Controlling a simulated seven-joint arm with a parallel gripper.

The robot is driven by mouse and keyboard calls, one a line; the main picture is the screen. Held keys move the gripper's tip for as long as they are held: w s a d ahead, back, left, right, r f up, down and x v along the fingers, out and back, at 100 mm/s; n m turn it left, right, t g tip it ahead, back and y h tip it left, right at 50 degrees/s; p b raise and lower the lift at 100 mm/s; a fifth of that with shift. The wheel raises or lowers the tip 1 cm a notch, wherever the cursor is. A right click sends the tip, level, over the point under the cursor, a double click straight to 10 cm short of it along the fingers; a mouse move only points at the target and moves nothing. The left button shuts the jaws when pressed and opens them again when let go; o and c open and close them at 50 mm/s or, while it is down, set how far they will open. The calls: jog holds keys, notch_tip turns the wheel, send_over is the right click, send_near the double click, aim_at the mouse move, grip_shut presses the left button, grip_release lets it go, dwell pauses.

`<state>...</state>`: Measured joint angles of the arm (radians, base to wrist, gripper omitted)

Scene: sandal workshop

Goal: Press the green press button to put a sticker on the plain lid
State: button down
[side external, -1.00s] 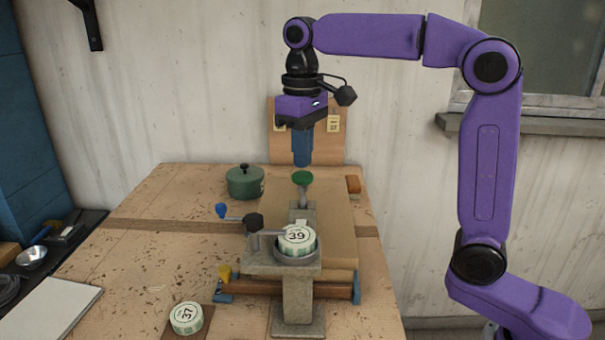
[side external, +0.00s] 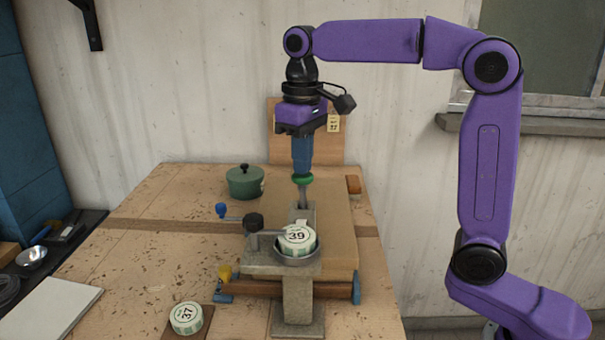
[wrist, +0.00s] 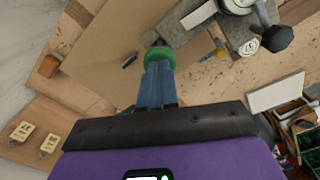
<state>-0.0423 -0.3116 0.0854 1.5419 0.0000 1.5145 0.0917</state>
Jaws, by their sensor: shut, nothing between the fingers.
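The green press button (side external: 303,180) tops a metal stem on the grey press (side external: 298,268). My gripper (side external: 302,172) is shut and empty, pointing straight down with its blue fingertips at the top of the button, apparently touching it. In the wrist view the green button (wrist: 160,54) shows just at the ends of the fingers (wrist: 157,66). A lid marked 39 (side external: 297,238) sits in the round holder of the press. Another lid marked 37 (side external: 186,318) lies on a brown pad at the front left.
A green lidded pot (side external: 245,182) stands left of the press. A black-knobbed lever (side external: 254,221) and a blue-knobbed rod (side external: 222,211) stick out leftward. A board with tags (side external: 334,122) stands behind. The table's left side is mostly clear.

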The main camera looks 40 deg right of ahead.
jog(key=shift+f, duration=1.7)
jog(key=shift+r, duration=4.1)
jog(key=s+d+f+n, duration=0.3)
jog(key=s+f+n, duration=0.1)
jog(key=s+f, duration=0.6)
jog(key=s+d+f+n, duration=0.3)
jog(key=s+f, duration=0.6)
jog(key=s, duration=0.8)
jog(key=n, duration=0.2)
jog(key=shift+d+f+n, duration=0.2)
jog(key=shift+f+n, duration=0.1)
jog(key=shift+f, duration=0.1)
